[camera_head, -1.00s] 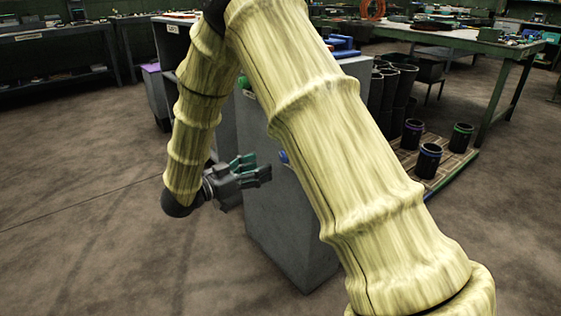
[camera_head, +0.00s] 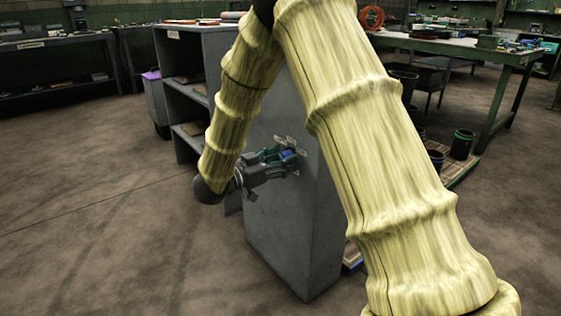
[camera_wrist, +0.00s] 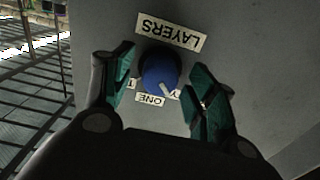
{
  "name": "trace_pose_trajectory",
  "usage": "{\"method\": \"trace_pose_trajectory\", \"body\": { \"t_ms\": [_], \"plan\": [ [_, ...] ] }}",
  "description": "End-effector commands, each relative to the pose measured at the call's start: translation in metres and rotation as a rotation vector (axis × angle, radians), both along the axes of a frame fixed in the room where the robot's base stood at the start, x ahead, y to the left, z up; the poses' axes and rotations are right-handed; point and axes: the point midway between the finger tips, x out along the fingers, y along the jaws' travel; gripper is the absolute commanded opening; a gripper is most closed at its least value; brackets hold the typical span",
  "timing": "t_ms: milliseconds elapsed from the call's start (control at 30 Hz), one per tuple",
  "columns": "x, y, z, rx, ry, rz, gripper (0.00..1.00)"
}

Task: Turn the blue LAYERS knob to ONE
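The blue LAYERS knob (camera_wrist: 160,72) sits on the grey cabinet face (camera_wrist: 235,75). The LAYERS label (camera_wrist: 170,32) appears upside down in the wrist view. The ONE label (camera_wrist: 151,98) is on the knob's lower side in that view. The knob's white pointer line points down and right, between ONE and another label partly hidden by the right finger. My gripper (camera_wrist: 162,68) is open, its green fingers on either side of the knob, with a gap visible at the left. In the head view, my gripper (camera_head: 284,155) is at the cabinet and the blue knob (camera_head: 289,155) shows at its fingertips.
Cabinet shelves (camera_head: 188,110) open on the left side. A green table (camera_head: 465,45) stands behind at right, with dark cylinders (camera_head: 462,144) on a low pallet. A wire rack (camera_wrist: 35,90) shows at the wrist view's left. Floor left of the cabinet is clear.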

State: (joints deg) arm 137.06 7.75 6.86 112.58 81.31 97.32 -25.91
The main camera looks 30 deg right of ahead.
Motion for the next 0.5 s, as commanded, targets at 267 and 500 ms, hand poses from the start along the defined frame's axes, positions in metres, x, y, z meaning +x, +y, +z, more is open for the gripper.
{"method": "trace_pose_trajectory", "body": {
  "t_ms": [267, 500],
  "plan": [
    [0.0001, 0.0003, -0.0002, 0.000, 0.000, 0.000, 0.10],
    [0.0000, 0.0004, 0.0005, 0.001, -0.014, 0.000, 0.10]
  ]
}}
